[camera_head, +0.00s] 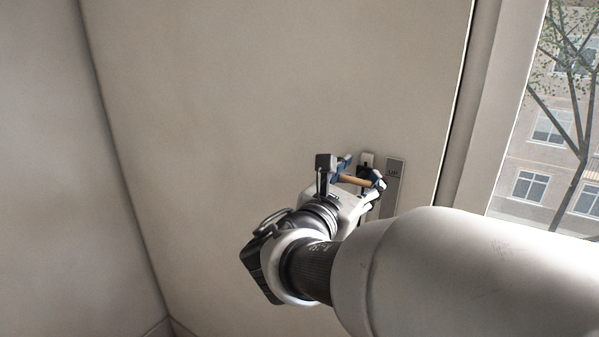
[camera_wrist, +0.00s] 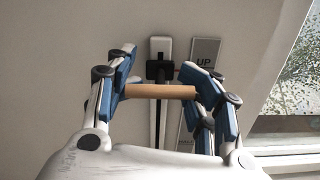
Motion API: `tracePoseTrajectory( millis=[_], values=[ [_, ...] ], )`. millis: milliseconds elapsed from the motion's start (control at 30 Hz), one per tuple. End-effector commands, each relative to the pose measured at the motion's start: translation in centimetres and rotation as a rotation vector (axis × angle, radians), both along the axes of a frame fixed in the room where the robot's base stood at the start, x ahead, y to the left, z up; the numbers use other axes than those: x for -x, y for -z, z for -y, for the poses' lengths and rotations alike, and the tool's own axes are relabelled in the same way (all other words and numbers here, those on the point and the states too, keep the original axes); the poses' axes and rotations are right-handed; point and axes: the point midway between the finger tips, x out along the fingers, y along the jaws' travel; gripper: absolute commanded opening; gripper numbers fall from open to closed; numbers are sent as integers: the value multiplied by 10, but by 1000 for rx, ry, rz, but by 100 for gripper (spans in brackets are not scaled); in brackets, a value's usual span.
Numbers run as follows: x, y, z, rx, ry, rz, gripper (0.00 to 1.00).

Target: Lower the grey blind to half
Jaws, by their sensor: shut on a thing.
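A wooden bar handle (camera_head: 354,180) sits on a black slider (camera_wrist: 159,70) near the top of a narrow white vertical track (camera_wrist: 160,47) on the wall. My gripper (camera_head: 359,176) is shut on the handle, with a blue-padded finger at each end of it; this also shows in the wrist view (camera_wrist: 163,88). A grey plate (camera_head: 394,188) stands just right of the track. It reads "UP" near its top (camera_wrist: 204,62). Lower lettering is partly hidden by my right finger. The grey blind itself is not in view.
A window (camera_head: 540,150) is at the right, with a building and a tree outside. Its pale frame (camera_head: 481,105) stands right of the plate. The wall (camera_head: 250,90) left of the track is bare, with a corner farther left.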

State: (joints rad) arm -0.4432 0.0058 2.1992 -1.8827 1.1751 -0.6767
Motion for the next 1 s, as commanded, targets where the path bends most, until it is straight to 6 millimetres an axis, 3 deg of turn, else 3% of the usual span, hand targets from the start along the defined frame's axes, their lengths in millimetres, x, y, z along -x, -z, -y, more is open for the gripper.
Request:
tracePoseTrajectory(
  millis=[167, 267, 800, 1000],
  values=[
    [0, 2, 0, 2, -2, 0, 5],
    [0, 13, 0, 3, -2, -1, 5],
    [0, 124, -1, 3, -2, -6, 5],
    [0, 150, -1, 3, -2, -7, 5]
  ],
)
